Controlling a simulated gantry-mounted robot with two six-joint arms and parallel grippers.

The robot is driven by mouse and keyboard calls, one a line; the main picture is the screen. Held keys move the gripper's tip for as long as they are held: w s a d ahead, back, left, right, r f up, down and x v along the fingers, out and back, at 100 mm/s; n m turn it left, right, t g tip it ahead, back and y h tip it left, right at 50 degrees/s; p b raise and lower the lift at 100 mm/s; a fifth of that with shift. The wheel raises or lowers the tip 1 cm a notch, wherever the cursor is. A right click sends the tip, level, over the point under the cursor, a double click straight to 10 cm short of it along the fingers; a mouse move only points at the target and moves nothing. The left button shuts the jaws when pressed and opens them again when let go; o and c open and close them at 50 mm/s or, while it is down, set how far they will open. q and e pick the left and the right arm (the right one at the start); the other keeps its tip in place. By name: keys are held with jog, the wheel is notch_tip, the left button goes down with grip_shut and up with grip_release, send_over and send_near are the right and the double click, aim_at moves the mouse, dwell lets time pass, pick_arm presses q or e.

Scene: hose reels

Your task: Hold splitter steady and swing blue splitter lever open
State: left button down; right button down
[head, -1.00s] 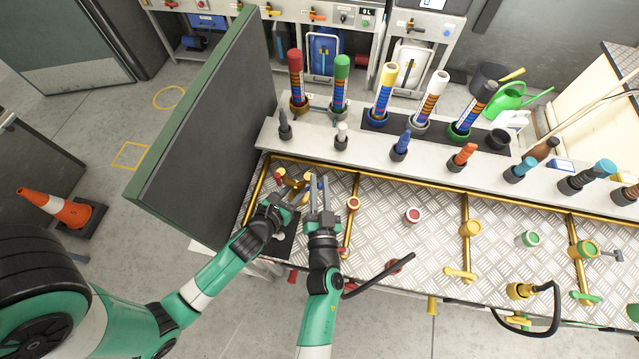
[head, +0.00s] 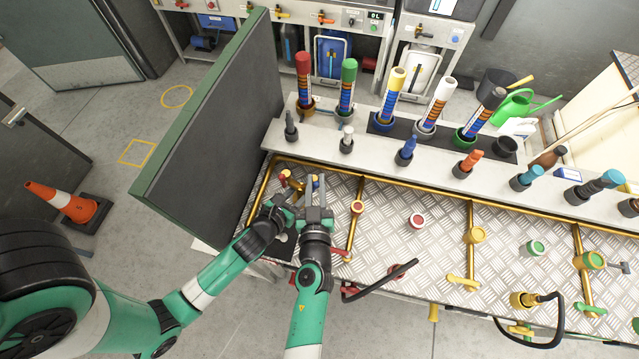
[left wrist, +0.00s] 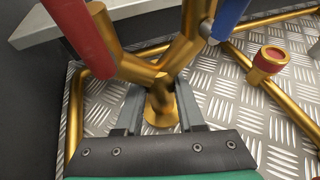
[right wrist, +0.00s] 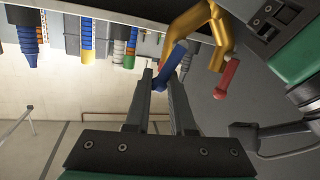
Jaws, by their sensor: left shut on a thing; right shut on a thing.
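The brass splitter (head: 293,184) stands at the left end of the metal plate bench; the left wrist view shows its forked brass body (left wrist: 160,68). It has a red lever (left wrist: 82,38) on one branch and a blue lever (left wrist: 229,18) on the other. My left gripper (left wrist: 160,98) is shut on the splitter's upright stem, just above its round foot. My right gripper (head: 316,183) is shut on the blue lever, which slants between its fingertips in the right wrist view (right wrist: 171,64). In the head view the grippers partly hide the splitter.
A dark upright panel (head: 215,115) stands close on the left. Brass pipes with a red-capped fitting (head: 358,207) run just right of the grippers. A shelf (head: 330,148) with several nozzles lies behind. A black hose (head: 380,282) lies at the front edge.

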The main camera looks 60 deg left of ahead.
jog(key=shift+s+a+f+n+h, duration=0.1)
jog(key=shift+s+a+n+h, duration=0.1)
jog(key=shift+n, duration=0.3)
jog(key=shift+s+a+n+h, duration=0.1)
jog(key=shift+s+n+h, duration=0.1)
jog(key=shift+n, duration=0.3)
jog(key=c, duration=1)
grip_release()
jog(key=shift+o, duration=1.2)
jog(key=v, duration=1.2)
jog(key=shift+c, duration=0.3)
